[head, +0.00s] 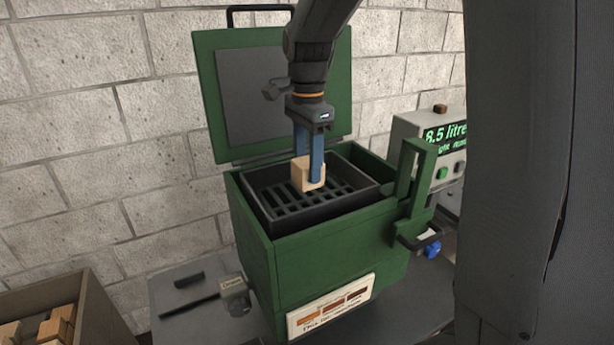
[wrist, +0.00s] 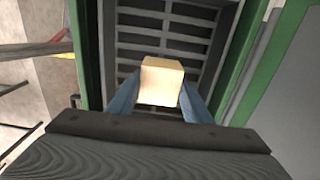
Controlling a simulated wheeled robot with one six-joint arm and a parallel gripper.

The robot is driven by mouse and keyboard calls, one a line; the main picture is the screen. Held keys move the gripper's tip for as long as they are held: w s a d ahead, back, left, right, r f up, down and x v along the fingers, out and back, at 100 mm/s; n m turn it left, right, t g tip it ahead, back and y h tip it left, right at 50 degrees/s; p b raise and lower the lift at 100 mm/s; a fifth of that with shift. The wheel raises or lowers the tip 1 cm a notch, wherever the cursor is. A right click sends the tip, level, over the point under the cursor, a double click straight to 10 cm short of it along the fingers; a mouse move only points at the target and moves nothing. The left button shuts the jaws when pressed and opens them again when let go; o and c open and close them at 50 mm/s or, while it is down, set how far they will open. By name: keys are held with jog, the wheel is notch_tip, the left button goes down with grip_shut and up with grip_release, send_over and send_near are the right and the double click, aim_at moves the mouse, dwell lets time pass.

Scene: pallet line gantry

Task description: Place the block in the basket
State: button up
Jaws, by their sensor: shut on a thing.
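A pale wooden block (head: 306,174) is held between the two blue fingers of my gripper (head: 309,168). It also shows in the wrist view (wrist: 161,80), between the fingertips. My gripper points down and is shut on the block. The block is over the dark slatted basket (head: 262,215), which sits inside a green box (head: 330,258). Slots in the basket's floor show around the block. I cannot tell exactly how high the block is above that floor.
The green box's lid (head: 207,80) stands open at the back, against a block wall. A green upright handle (head: 425,165) rises at its right. A grey display unit (head: 445,150) stands behind right. A bin of wooden blocks (head: 95,310) is at lower left.

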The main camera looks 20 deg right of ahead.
aim_at(307, 179)
jog(key=shift+f+p, duration=0.5)
jog(key=shift+f, duration=1.5)
jog(key=o, duration=1.1)
jog(key=shift+f, duration=0.15)
notch_tip(307, 179, up, 12)
jog(key=b, duration=0.3)
jog(key=shift+b, duration=0.3)
jog(key=shift+r, duration=0.2)
